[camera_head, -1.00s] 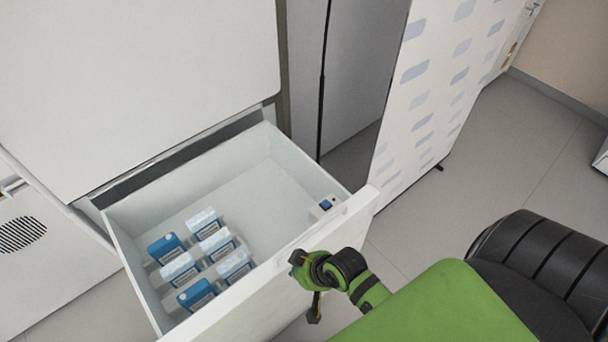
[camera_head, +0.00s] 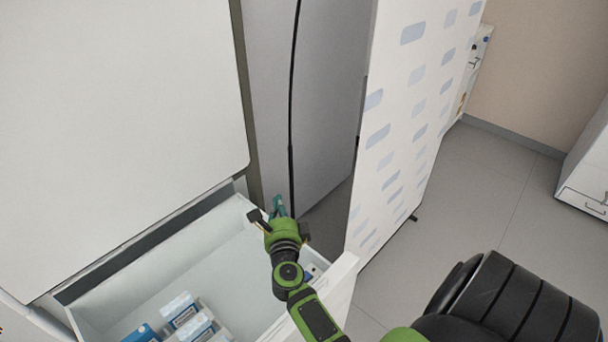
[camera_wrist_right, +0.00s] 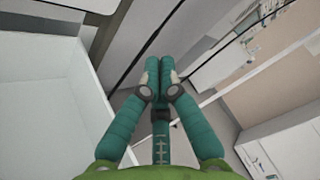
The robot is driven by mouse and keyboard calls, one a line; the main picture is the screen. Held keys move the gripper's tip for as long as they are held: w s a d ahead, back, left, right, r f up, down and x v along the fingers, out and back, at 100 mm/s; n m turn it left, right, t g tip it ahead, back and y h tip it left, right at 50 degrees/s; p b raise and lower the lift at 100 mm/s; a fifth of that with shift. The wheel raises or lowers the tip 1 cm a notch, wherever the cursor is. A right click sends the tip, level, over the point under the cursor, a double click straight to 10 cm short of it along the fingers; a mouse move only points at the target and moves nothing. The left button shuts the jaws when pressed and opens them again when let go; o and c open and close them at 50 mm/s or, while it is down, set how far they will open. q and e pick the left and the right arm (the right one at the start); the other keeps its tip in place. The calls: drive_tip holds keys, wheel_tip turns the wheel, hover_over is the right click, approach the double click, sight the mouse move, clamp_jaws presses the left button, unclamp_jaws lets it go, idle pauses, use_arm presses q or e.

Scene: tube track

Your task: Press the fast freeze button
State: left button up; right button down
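No part I can read as the fast freeze button shows. A small white block with a blue patch (camera_head: 311,271) sits in the front right corner of the open drawer (camera_head: 222,229), partly hidden by my right arm; I cannot tell if it is the button. My right gripper (camera_head: 278,205) is over the drawer's back right corner, in front of the grey panel. In the right wrist view its two teal fingers (camera_wrist_right: 159,76) are together with nothing between them. My left gripper is not in view.
Several blue and white boxes (camera_head: 180,310) stand in the drawer's near left part. A large white cabinet front (camera_head: 120,110) rises behind the drawer. A patterned white panel (camera_head: 402,120) stands to the right. Open floor (camera_head: 500,190) lies beyond it.

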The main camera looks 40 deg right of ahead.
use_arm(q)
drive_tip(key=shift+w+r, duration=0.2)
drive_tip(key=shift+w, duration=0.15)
use_arm(e)
drive_tip(key=s+d+f+m+g, duration=0.1)
drive_tip(key=s+f+m+g, duration=0.2)
drive_tip(key=f+m+g, duration=0.3)
drive_tip(key=s+f+m+g, duration=0.4)
drive_tip(key=f+m+g, duration=0.2)
drive_tip(key=f, duration=0.3)
drive_tip(key=shift+s+d+m+y, duration=0.15)
drive_tip(key=shift+d+m+y, duration=0.15)
drive_tip(key=shift+d+y, duration=0.1)
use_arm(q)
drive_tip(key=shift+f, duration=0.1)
use_arm(e)
wheel_tip(320, 180, down, 9)
drive_tip(key=b, duration=0.8)
drive_tip(key=shift+r, duration=0.15)
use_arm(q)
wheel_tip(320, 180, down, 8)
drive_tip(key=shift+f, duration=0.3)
use_arm(e)
drive_tip(key=shift+f, duration=0.4)
